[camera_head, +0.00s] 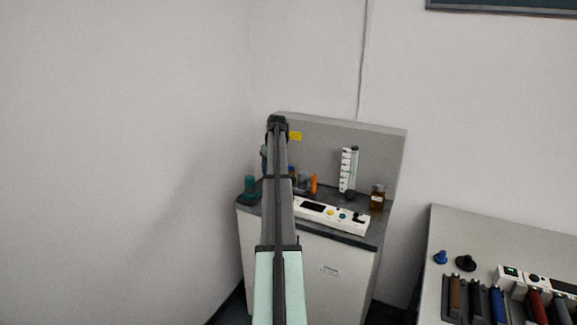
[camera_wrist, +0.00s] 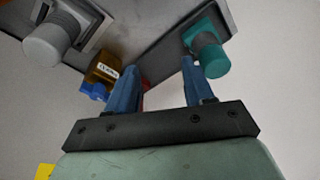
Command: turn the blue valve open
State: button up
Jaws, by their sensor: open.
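My gripper (camera_wrist: 158,75) shows in the wrist view with its two blue fingers apart and nothing between them. In the head view my arm hides it. No blue valve can be made out for certain. A blue knob (camera_head: 440,257) stands on the right bench. In the wrist view, a blue cap-like piece (camera_wrist: 94,94) is at the end of a labelled brown bottle (camera_wrist: 103,68), left of my left finger. A small blue patch (camera_head: 291,170) shows beside my arm in the head view. I cannot tell if either is the valve.
A teal bottle-like object (camera_wrist: 207,50) stands near my right finger and at the left of the grey cabinet top (camera_head: 375,228). A control panel (camera_head: 333,214), an orange item (camera_head: 313,184) and an amber bottle (camera_head: 377,197) are also there. The right bench (camera_head: 490,228) holds a black knob (camera_head: 466,263).

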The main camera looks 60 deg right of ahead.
jog(key=s+d+r+m+h, duration=0.25)
jog(key=s+d+r, duration=0.25)
jog(key=d+r, duration=0.4)
jog(key=shift+t, duration=0.4)
jog(key=x, duration=1.4)
jog(key=shift+d+f, duration=0.2)
jog(key=shift+f, duration=0.05)
grip_shut()
